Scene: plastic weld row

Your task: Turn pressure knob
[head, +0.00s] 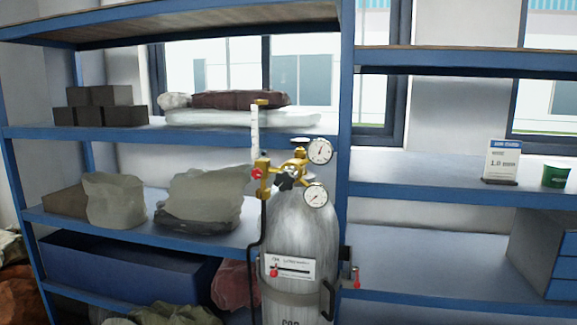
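A grey gas cylinder (300,238) stands upright in front of the blue shelves. A brass regulator (294,165) sits on its top with two round white gauges, an upper gauge (320,151) and a lower gauge (315,195). A dark knob (286,181) is at the front of the regulator, left of the lower gauge; I cannot tell for sure that it is the pressure knob. A small red knob (257,174) is at the left, below a clear upright tube (255,130). Neither of my grippers is in view, and nothing touches the regulator.
Blue shelves (190,133) with sacks, dark blocks (100,104) and a blue bin (130,275) stand behind the cylinder. A label card (502,162) and green cup (555,174) stand on the right shelf. A black hose (258,228) hangs left of the cylinder.

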